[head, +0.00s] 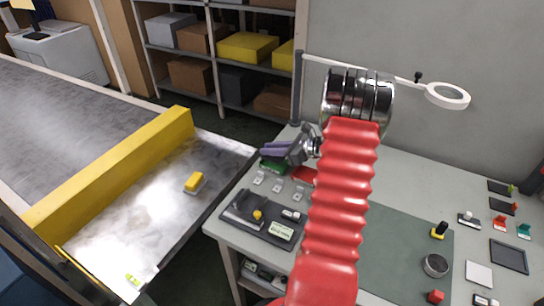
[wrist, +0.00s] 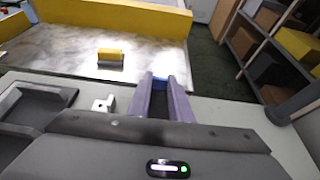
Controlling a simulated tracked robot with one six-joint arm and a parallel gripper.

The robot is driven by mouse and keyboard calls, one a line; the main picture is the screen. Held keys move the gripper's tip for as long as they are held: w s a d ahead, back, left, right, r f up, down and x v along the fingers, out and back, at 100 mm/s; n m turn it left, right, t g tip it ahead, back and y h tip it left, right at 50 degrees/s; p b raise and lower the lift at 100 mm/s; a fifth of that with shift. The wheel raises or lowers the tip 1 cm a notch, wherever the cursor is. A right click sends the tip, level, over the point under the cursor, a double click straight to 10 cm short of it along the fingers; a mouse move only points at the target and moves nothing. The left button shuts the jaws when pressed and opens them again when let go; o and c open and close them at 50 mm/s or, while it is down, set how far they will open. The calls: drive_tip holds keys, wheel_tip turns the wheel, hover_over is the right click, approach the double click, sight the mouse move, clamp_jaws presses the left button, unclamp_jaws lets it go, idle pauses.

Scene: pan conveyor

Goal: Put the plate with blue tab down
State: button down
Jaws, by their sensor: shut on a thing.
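My gripper (head: 272,149) reaches left from the arm, over the back left part of the grey workbench. Its purple fingers also show in the wrist view (wrist: 160,98), close together and shut. A small patch of blue, the blue tab (wrist: 157,78), shows between the fingertips. The plate under the tab is mostly hidden by the fingers, and I cannot tell whether it touches anything below. In the head view the plate cannot be made out. A green piece (head: 273,165) and a red piece (head: 303,175) lie on the bench below and beside the gripper.
Several small metal clips (head: 278,185) sit in front of the gripper. A dark tray (head: 240,212) lies nearer. The metal conveyor end (head: 150,215) carries a yellow-topped block (head: 193,181). A magnifier lamp (head: 447,95) overhangs the bench. Tabbed plates and small parts lie at right.

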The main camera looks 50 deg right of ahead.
drive_tip(key=shift+f, duration=1.85)
drive_tip(key=c, duration=1.9)
unclamp_jaws()
drive_tip(key=v, duration=1.2)
drive_tip(key=shift+a, duration=0.1)
